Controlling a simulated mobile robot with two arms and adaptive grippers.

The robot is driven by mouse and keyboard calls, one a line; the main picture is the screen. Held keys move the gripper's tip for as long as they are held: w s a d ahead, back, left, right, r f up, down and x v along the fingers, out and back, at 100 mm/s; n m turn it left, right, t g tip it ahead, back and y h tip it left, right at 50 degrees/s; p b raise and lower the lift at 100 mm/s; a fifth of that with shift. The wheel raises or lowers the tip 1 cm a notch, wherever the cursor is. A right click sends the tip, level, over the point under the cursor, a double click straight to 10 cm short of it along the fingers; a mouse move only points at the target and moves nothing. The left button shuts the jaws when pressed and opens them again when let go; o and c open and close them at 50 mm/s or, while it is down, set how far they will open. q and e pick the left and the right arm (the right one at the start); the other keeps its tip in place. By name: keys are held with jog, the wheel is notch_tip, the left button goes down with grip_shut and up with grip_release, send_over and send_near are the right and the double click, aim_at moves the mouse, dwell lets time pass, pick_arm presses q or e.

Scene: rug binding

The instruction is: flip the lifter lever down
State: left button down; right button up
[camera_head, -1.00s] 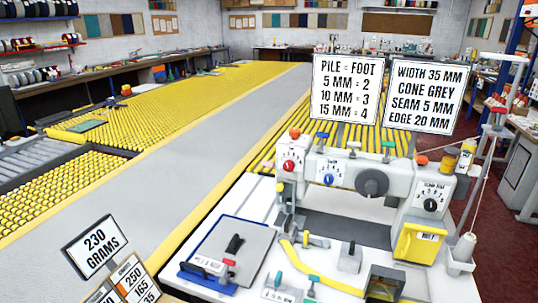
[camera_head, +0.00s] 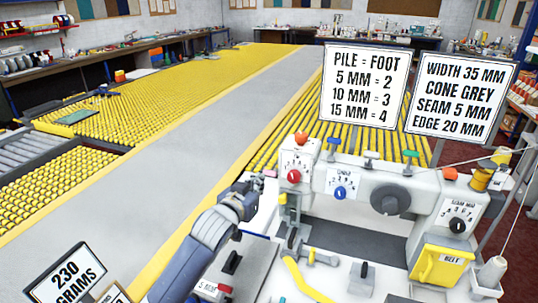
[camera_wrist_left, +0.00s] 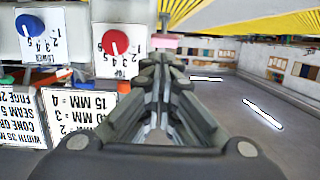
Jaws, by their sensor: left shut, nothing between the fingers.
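The sewing machine (camera_head: 385,205) stands at the right of the head view. A small pink-tipped part (camera_head: 270,173), which looks like the lifter lever, sticks out from the left side of its head, beside the red-knob dial. My left gripper (camera_head: 250,186) is shut and empty, just left of and slightly below this pink tip. In the left wrist view, which is upside down, the pink tip (camera_wrist_left: 165,42) shows just beyond my shut fingers (camera_wrist_left: 160,62). I cannot tell whether they touch it. The lever's arm is mostly hidden. My right gripper is not in view.
A red knob (camera_head: 294,176) and a blue knob (camera_head: 340,192) sit close by on the machine front. Two signs (camera_head: 365,85) stand behind the machine. A yellow belt cover (camera_head: 440,265) is at lower right. The grey conveyor strip (camera_head: 185,145) on the left is clear.

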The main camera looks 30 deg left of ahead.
aim_at(274, 172)
pick_arm(q)
jog(key=r+p+x, duration=0.2)
jog(key=p+x, duration=0.1)
jog(key=x, duration=0.7)
jog(key=shift+a, duration=0.15)
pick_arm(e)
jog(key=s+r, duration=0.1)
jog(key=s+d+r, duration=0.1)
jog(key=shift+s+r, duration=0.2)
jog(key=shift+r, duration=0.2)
pick_arm(q)
jog(key=shift+w+r, duration=0.15)
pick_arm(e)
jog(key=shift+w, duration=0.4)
